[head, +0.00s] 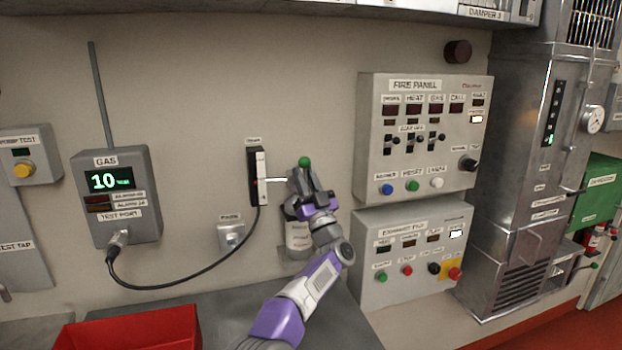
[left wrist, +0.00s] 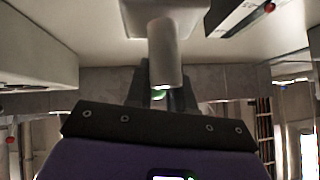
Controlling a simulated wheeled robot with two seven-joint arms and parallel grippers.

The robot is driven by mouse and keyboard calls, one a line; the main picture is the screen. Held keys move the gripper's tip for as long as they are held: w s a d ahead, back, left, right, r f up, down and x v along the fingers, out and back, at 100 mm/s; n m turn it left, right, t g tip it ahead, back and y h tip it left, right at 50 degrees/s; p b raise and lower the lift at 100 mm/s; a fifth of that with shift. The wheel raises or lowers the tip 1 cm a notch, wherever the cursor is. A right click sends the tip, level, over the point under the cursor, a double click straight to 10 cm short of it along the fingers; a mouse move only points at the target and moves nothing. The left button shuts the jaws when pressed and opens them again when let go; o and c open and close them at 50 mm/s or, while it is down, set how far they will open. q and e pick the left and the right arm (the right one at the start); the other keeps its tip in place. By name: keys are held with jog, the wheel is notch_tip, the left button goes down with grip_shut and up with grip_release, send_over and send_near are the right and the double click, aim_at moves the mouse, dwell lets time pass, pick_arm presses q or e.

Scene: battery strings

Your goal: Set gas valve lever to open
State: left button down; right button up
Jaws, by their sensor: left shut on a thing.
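My left gripper (head: 304,184) reaches up along the wall, just right of a slim black unit (head: 257,178). It is shut on what looks like the gas valve lever, mostly hidden by the fingers. A round green knob (head: 304,161) shows just above the fingertips. A thin pale rod (head: 277,180) runs from the black unit to the gripper. In the left wrist view, a pale grey cylindrical part (left wrist: 165,50) comes down to the fingers, with a speck of green at its end. A labelled pale cylinder (head: 297,236) stands partly behind my wrist. My right gripper is out of view.
A gas display (head: 116,195) reading 10 hangs at left, its test port cabled to the black unit. The fire panel (head: 425,135) and a lower panel (head: 413,255) with buttons are close on the right. A red bin (head: 130,330) sits on the grey counter.

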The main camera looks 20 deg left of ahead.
pick_arm(q)
jog(key=shift+s+a+r+n+g+y, duration=0.1)
jog(key=shift+a+r+n+g+y, duration=0.05)
jog(key=shift+n+g+y, duration=0.2)
jog(key=c, duration=1.2)
grip_release()
jog(key=shift+f, duration=0.2)
jog(key=shift+s+d+f, duration=0.1)
jog(key=shift+d+f, duration=0.3)
jog(key=shift+f, duration=0.05)
jog(key=b+v, duration=0.1)
jog(key=v, duration=0.5)
jog(key=shift+s, duration=0.2)
